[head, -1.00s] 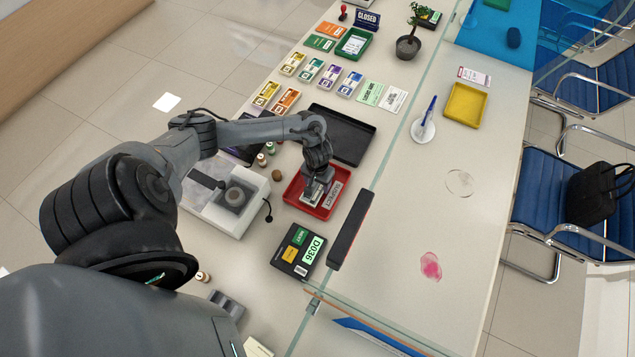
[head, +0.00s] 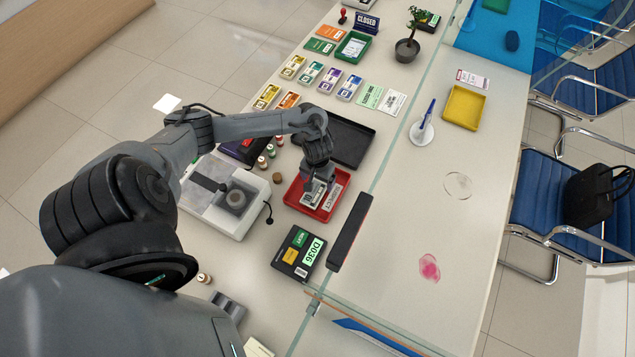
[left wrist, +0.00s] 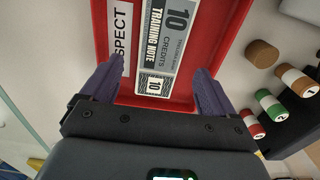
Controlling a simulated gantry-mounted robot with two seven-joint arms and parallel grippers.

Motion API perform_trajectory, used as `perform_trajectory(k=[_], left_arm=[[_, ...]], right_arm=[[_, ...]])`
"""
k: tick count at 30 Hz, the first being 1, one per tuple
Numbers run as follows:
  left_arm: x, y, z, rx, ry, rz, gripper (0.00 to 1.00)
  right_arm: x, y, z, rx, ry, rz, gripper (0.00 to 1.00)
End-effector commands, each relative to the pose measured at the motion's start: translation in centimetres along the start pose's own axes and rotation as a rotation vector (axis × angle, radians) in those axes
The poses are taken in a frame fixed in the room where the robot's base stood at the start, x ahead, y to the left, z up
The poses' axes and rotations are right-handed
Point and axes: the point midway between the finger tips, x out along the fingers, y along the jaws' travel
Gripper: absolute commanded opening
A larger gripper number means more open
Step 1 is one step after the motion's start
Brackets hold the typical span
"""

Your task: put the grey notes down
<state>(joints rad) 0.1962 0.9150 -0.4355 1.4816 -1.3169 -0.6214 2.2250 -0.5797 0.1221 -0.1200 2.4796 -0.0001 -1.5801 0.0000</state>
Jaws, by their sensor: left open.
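The grey notes, printed "10 credits training note", lie in the red tray (head: 293,201) marked with a "SUSPECT" label. In the left wrist view the notes (left wrist: 167,50) lie beside the white label (left wrist: 120,45) on the floor of the red tray (left wrist: 205,28). My left gripper (head: 317,190) is over the red tray in the head view. In the left wrist view my left gripper (left wrist: 155,85) is open, with one finger on each side of the notes' near end and apart from them. My right gripper is not in view.
A black tray (head: 352,142) adjoins the red tray. A white machine (head: 215,215) stands to its left, with small coin rolls and a brown cork-like piece (head: 277,178) between.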

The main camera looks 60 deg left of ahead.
Motion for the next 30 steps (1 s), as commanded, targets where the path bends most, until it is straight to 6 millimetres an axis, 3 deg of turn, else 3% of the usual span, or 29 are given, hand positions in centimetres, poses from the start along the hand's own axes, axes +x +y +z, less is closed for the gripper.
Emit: perform_trajectory(k=[3, 12, 30], left_arm=[[-2.7, 0.0, -0.1, 0.001, 0.002, 0.001, 0.88], [-6.8, 0.0, 0.0, 0.001, 0.001, 0.000, 0.88], [-7.6, 0.0, 0.0, 0.000, 0.000, 0.000, 0.88]], right_arm=[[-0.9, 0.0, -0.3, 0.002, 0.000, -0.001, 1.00], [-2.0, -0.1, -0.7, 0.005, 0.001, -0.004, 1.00], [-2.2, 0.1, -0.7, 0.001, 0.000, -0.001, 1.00]])
